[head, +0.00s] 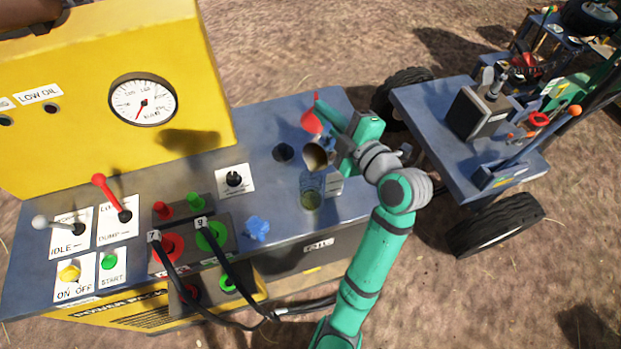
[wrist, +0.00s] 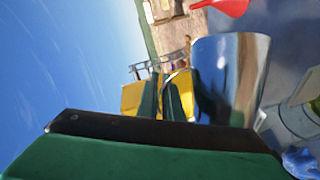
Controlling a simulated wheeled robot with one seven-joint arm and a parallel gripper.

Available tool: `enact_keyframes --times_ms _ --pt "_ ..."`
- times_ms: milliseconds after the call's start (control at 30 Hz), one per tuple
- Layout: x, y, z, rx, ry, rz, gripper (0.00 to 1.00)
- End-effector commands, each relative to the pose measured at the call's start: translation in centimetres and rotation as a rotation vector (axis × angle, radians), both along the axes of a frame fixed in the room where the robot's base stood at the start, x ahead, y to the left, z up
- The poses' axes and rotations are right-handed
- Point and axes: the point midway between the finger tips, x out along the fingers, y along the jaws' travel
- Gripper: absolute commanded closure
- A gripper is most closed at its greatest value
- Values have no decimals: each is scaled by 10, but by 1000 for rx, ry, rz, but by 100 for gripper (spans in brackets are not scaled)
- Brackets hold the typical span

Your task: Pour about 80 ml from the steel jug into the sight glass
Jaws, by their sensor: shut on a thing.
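The steel jug (head: 315,157) is held above the blue-grey deck, tilted with its open mouth toward the viewer. It also shows large and shiny in the wrist view (wrist: 230,78). My gripper (head: 338,153) is shut on the jug from its right side. The sight glass (head: 311,188) stands upright on the deck just below the jug, with yellowish-green stuff low in it. Part of a clear glass also shows at the right of the wrist view (wrist: 298,120). I cannot make out a stream between jug and glass.
A blue knob (head: 257,228) is left of the glass. Levers and hose couplings fill the deck's left. A yellow panel with a gauge (head: 143,101) rises behind.

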Motion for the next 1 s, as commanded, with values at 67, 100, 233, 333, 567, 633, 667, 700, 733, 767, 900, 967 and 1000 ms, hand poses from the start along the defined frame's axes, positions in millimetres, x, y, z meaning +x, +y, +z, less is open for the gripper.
enact_keyframes --times_ms 67,100,233,333,567,633,667,700,733,767,900,967,1000 --pt "-1 0 0 -6 -8 -2 100" --pt "-1 0 1 -9 -13 -2 100" --pt "-2 1 2 -20 -25 -1 100" --pt "-2 2 3 -27 -35 0 100" --pt "-3 3 4 -33 -41 2 100" --pt "-3 3 4 -34 -43 2 100" --pt "-3 3 4 -34 -44 1 100" --pt "-3 3 4 -36 -45 2 100" --pt "-3 3 4 -35 -46 1 100" --pt "-3 3 4 -37 -47 2 100" --pt "-4 3 5 -40 -50 3 100" --pt "-4 3 5 -41 -52 2 100" --pt "-4 4 5 -42 -54 2 100"
